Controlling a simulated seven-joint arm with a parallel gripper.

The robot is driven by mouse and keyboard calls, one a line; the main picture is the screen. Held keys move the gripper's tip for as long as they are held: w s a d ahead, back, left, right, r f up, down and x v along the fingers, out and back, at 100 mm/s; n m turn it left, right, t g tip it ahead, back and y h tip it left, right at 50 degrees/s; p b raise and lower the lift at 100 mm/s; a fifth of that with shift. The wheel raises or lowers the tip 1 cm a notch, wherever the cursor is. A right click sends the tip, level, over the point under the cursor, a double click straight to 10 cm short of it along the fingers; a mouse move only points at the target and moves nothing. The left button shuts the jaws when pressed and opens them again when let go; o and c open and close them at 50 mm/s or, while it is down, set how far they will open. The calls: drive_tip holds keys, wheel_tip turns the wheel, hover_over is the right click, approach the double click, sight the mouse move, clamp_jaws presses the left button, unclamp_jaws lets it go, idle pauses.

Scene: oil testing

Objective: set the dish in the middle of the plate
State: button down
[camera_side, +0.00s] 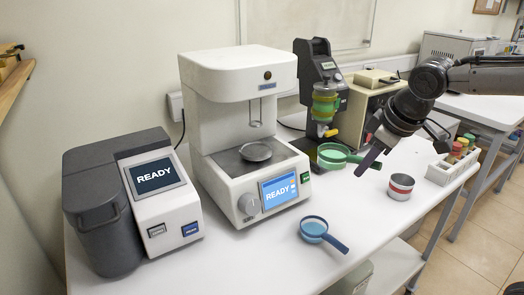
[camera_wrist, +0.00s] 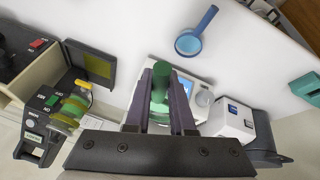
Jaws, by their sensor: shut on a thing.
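My gripper (camera_side: 369,158) is shut on the handle of a green round dish (camera_side: 331,154), held above the table right of the white testing machine. In the wrist view the green handle (camera_wrist: 161,88) lies between the two dark fingers of my gripper (camera_wrist: 162,76); the fingers partly hide the dish. The plate (camera_side: 256,151) is a grey round disc on the white machine's dark deck, under a hanging wire loop. The dish is right of the plate and apart from it. The plate cannot be made out in the wrist view.
A blue handled dish (camera_side: 314,228) lies on the front table (camera_side: 270,263). The white machine's top overhangs the plate. A black device with a green container (camera_side: 325,103) stands behind. A red-banded tin (camera_side: 401,186) and a bottle rack (camera_side: 452,163) are right; a grey analyser (camera_side: 100,215) is left.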

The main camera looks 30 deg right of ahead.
drive_tip(key=w+a+f+n, duration=0.2)
drive_tip(key=w+a, duration=0.1)
drive_tip(key=a, duration=0.3)
hover_over(280, 165)
drive_tip(key=shift+y, duration=0.4)
drive_tip(key=shift+w+f, duration=0.1)
drive_tip(key=shift+f, duration=0.6)
drive_tip(key=shift+f, duration=0.2)
drive_tip(key=c, duration=0.8)
unclamp_jaws()
drive_tip(key=shift+o, duration=0.2)
drive_tip(key=shift+r, duration=0.1)
